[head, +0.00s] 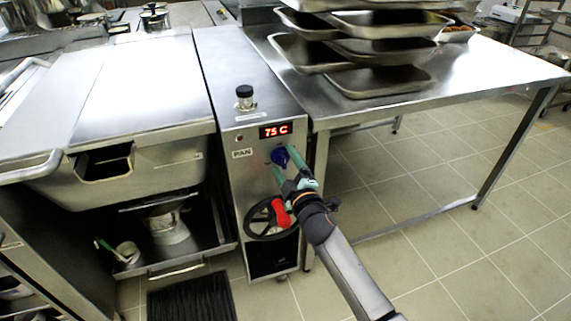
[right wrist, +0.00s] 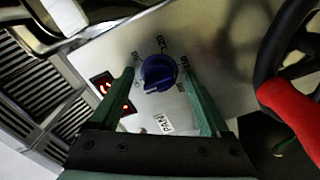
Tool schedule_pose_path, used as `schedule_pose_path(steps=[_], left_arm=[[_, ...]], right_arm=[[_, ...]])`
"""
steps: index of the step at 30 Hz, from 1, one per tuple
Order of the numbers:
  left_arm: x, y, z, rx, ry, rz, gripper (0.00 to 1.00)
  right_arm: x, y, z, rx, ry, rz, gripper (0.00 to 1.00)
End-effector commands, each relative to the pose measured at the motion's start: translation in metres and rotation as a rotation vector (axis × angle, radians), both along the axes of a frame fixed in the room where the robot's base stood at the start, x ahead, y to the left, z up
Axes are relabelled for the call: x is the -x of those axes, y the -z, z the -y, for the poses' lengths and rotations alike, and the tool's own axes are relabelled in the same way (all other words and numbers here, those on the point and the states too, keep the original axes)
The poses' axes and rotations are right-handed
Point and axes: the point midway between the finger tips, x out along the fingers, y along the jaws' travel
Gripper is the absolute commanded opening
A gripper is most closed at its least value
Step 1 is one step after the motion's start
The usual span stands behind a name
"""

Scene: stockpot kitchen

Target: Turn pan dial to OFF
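The blue pan dial (head: 279,156) is on the front of the steel control column, under a red display (head: 276,131) reading 75 C and beside a PAN label (head: 242,153). In the right wrist view the dial (right wrist: 158,72) has printed marks around it, too small to read surely. My right gripper (head: 292,165) is at the dial. In the right wrist view its green fingers (right wrist: 158,74) stand on either side of the dial, with narrow gaps, so it looks open. My left gripper is not in view.
A black handwheel with a red handle (head: 280,213) sits just below the dial; the wheel (right wrist: 267,75) is right in the wrist view. A steel table (head: 470,70) with stacked trays (head: 375,82) stands right. A steel pan unit (head: 130,170) stands left. Floor is clear at right.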

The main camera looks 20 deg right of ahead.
Motion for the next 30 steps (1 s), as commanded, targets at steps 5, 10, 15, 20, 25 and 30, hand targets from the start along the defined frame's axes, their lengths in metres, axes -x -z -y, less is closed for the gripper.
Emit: schedule_pose_path(steps=[5,10,15,20,25,30], left_arm=[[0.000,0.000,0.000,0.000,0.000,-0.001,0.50],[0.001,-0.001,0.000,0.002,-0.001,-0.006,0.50],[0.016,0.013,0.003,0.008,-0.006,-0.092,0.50],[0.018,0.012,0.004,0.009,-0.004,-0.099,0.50],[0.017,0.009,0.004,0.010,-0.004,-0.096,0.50],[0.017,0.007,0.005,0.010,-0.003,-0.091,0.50]], right_arm=[[0.000,0.000,0.000,-0.002,0.000,0.000,0.80],[0.006,-0.001,0.000,-0.002,0.000,0.000,0.80],[0.029,-0.001,0.001,-0.003,0.000,-0.002,0.80],[0.060,0.000,0.002,-0.002,0.001,-0.003,0.80],[0.092,0.000,0.003,-0.003,0.001,-0.003,0.80],[0.113,0.000,0.004,-0.001,0.000,-0.001,0.80]])
